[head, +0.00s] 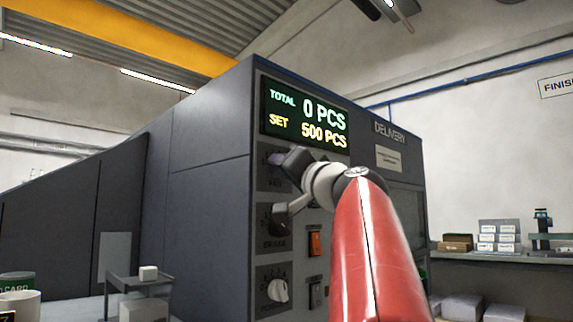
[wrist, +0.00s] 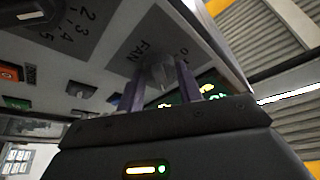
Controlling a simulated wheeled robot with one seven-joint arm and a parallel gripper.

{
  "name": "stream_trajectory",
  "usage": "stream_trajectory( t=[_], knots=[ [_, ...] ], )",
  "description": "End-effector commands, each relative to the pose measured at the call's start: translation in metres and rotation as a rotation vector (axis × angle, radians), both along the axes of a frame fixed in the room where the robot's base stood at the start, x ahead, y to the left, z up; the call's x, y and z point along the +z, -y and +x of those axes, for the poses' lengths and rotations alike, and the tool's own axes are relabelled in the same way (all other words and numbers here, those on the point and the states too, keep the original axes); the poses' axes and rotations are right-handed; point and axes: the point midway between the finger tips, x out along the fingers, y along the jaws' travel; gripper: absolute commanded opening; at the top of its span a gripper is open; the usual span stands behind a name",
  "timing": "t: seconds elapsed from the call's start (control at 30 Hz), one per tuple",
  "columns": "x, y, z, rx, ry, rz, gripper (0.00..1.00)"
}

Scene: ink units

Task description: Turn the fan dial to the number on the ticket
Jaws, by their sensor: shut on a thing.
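In the head view my gripper (head: 284,160) is at the top dial plate, under the display, and my wrist and red arm cover part of the panel. The dial's pointer and most of its numbers are hidden or too blurred to read. I cannot make out a ticket with a readable number.
The display (head: 305,118) reads TOTAL 0 PCS, SET 500 PCS. A pale notice (head: 390,158) is under DELIVERY, unreadable.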

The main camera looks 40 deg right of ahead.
Motion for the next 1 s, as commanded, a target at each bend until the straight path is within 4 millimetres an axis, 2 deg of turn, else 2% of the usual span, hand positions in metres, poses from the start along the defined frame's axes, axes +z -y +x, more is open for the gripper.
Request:
stream_trajectory(
  t=[0.33,0.9,0.93,1.0],
  knots=[
    [0.0022,-0.0012,0.0,0.001,-0.011,0.15,0.13],
    [0.0006,-0.0008,0.0001,0.0,-0.014,0.179,0.13],
    [0.0007,-0.0009,0.0001,0.0,-0.014,0.179,0.38],
    [0.0007,-0.0007,0.0001,0.0,-0.014,0.179,0.47]
  ],
)
